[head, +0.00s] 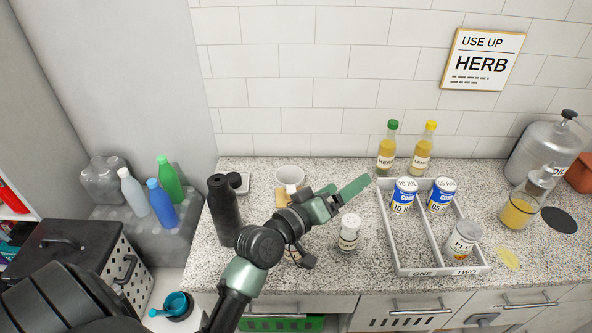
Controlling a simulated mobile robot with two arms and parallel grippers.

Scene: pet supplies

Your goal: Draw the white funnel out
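A white, round, open-topped piece (290,175), which looks like the white funnel, stands on the speckled counter behind my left gripper. My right gripper is not in view.
A black bottle (223,212) stands left of my arm. A white-capped jar (348,232) stands just below my gripper. A two-part white tray (405,240) holds cans and a jar.

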